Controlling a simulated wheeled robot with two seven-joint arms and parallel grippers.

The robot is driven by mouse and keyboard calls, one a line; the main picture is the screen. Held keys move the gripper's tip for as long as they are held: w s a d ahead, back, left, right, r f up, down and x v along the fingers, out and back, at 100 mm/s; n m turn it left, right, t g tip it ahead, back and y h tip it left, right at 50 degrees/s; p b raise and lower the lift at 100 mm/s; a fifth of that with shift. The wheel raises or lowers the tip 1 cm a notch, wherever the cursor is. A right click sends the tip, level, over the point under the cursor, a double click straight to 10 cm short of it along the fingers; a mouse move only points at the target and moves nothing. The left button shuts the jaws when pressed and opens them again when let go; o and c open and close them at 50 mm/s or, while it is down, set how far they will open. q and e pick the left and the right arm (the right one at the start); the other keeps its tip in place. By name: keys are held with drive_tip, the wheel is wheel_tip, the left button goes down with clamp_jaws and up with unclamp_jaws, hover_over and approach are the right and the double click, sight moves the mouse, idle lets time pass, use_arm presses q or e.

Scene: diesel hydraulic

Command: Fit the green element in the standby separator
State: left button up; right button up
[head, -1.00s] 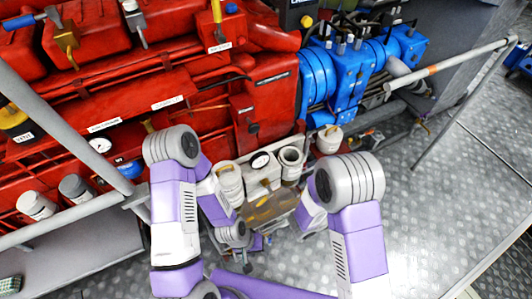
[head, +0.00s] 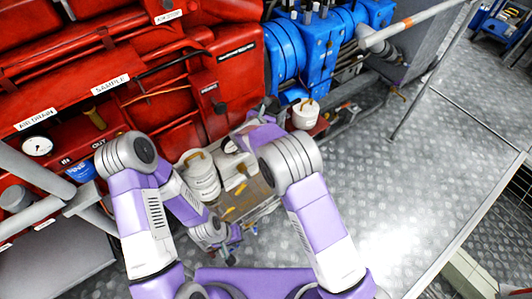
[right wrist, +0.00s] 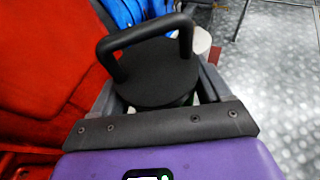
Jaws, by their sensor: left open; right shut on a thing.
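My right gripper (right wrist: 160,95) is shut on a black round lid (right wrist: 155,72) with a black loop handle, in the right wrist view. In the head view the right arm reaches up past the separator unit, and its gripper is mostly hidden. The right arm covers the unit's right side. My left gripper (head: 226,248) is open, low in front of the unit and apart from it. I cannot make out a green element.
The red engine (head: 130,70) and blue pump block (head: 315,45) stand behind. A white can (head: 306,113) with a tan handle sits right of the unit. The plate floor (head: 400,180) at right is clear.

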drive_tip(key=shift+n+y, duration=0.3)
drive_tip(key=shift+y, duration=0.1)
drive_tip(key=f+b, duration=0.1)
drive_tip(key=f, duration=0.2)
drive_tip(key=w+a+f+b, duration=0.1)
drive_tip(key=f, duration=0.2)
drive_tip(key=f+b, duration=0.1)
drive_tip(key=f, duration=0.2)
drive_tip(key=shift+w+a+b, duration=0.25)
drive_tip(key=shift+w+b, duration=0.05)
drive_tip(key=shift+w, duration=0.05)
drive_tip(key=shift+f+b, duration=0.6)
drive_tip(key=shift+b, duration=0.05)
drive_tip(key=o, duration=1.1)
